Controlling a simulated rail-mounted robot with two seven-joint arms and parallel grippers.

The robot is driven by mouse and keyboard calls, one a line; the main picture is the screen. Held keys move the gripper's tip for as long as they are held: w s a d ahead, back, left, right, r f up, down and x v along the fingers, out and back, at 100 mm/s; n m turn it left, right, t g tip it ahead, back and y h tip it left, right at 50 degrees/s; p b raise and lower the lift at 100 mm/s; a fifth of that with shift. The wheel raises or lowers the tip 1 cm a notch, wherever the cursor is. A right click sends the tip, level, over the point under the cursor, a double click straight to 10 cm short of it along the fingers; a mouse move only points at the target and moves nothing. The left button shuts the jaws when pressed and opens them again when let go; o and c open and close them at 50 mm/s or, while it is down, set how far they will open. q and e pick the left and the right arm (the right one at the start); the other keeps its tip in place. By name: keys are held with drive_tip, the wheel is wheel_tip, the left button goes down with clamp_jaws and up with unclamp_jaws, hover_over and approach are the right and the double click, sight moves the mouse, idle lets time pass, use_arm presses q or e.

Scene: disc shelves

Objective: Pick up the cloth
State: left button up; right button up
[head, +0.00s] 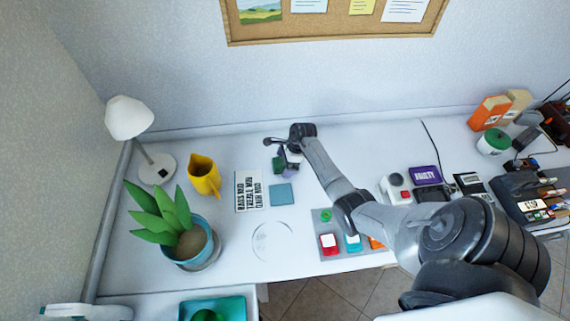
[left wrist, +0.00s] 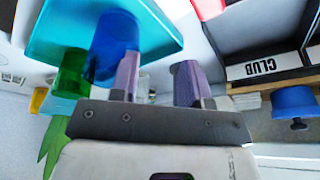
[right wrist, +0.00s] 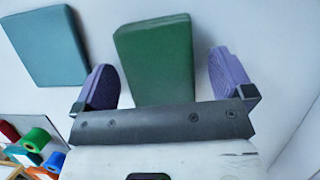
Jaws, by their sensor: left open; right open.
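A flat teal-blue square (head: 281,194), which looks like the folded cloth, lies on the white desk beside a printed sheet. It also shows at the upper left of the right wrist view (right wrist: 42,45), to one side of the fingers. My right gripper (right wrist: 160,58) is open above the back of the desk. A dark green block (right wrist: 155,55) shows between its purple fingers; whether it is between them or below them I cannot tell. In the head view the green block (head: 278,163) is partly hidden by the gripper. My left gripper (left wrist: 160,64) is open, with nothing held.
A yellow jug (head: 204,177), a potted plant (head: 183,226) and a lamp (head: 130,118) stand at the left. A button panel (head: 328,254) lies below my right arm. A blue cup (left wrist: 115,45), a green cup (left wrist: 73,72) and a turquoise tray (left wrist: 165,30) are near my left gripper.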

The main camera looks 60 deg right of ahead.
sight(283, 162)
idle(0.3)
drive_tip(key=c, duration=1)
drive_tip(key=shift+r, duration=0.4)
drive_tip(key=v, duration=0.1)
drive_tip(key=p+v, duration=0.1)
drive_tip(key=v, duration=0.2)
drive_tip(key=shift+w+a+r, duration=0.1)
drive_tip(key=shift+a+r, duration=0.1)
drive_tip(key=shift+a, duration=0.1)
drive_tip(key=s+r+p, duration=0.1)
drive_tip(key=s+r, duration=0.2)
drive_tip(key=s, duration=0.2)
drive_tip(key=s+d+r+p, duration=0.1)
drive_tip(key=s+r, duration=0.2)
drive_tip(key=s, duration=0.2)
drive_tip(key=shift+s, duration=0.25)
drive_tip(key=shift+d+r, duration=0.1)
drive_tip(key=shift+d, duration=0.05)
